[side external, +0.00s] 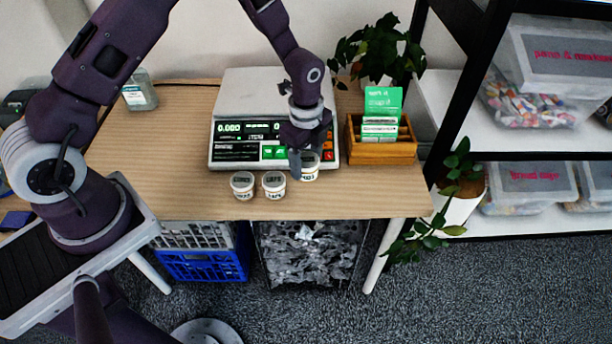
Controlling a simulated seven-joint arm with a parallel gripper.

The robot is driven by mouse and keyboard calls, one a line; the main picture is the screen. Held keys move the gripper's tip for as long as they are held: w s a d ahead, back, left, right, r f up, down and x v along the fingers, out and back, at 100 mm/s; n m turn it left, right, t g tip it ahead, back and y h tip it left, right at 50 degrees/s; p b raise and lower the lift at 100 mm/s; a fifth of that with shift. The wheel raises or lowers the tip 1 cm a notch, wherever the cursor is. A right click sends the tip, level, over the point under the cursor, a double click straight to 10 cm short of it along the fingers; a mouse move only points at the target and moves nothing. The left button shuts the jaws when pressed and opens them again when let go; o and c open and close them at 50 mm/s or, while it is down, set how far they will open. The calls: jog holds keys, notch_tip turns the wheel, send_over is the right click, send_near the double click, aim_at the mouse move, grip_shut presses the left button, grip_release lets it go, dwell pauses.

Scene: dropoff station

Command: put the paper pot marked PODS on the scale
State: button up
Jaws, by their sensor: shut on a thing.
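Three small white paper pots are near the front edge of the table, in front of the scale (240,103). My gripper (301,162) is shut on the right-hand pot (311,172), pointing down over it. Its label is small and partly covered by a finger; it seems to end in "DS". I cannot tell whether this pot touches the table or is slightly raised. The middle pot (273,186) seems marked CAPS, and the label of the left pot (242,187) is hard to read. The scale's display shows zeros, and my arm covers part of its right side.
A wooden box (380,152) with green-topped cards stands right of the scale, with a plant (380,50) behind. A clear container (140,93) is at the back left. The wooden table (165,150) is clear left of the scale. Shelves with bins stand at right.

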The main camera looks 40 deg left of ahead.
aim_at(306, 157)
jog(key=r, duration=0.3)
jog(key=shift+w+a, duration=0.25)
jog(key=shift+a, duration=0.05)
jog(key=w+a+r, duration=0.3)
jog(key=a+r, duration=0.1)
jog(key=a, duration=0.4)
jog(key=w+a+r, duration=0.2)
jog(key=a+r, duration=0.1)
jog(key=a, duration=0.4)
jog(key=w+a+r, duration=0.3)
jog(key=a+r, duration=0.1)
jog(key=a, duration=0.4)
notch_tip(306, 157, down, 10)
jog(key=shift+s+r, duration=0.1)
jog(key=shift+s, duration=0.05)
jog(key=o, duration=1.4)
jog(key=shift+f, duration=0.2)
jog(key=shift+o, duration=0.2)
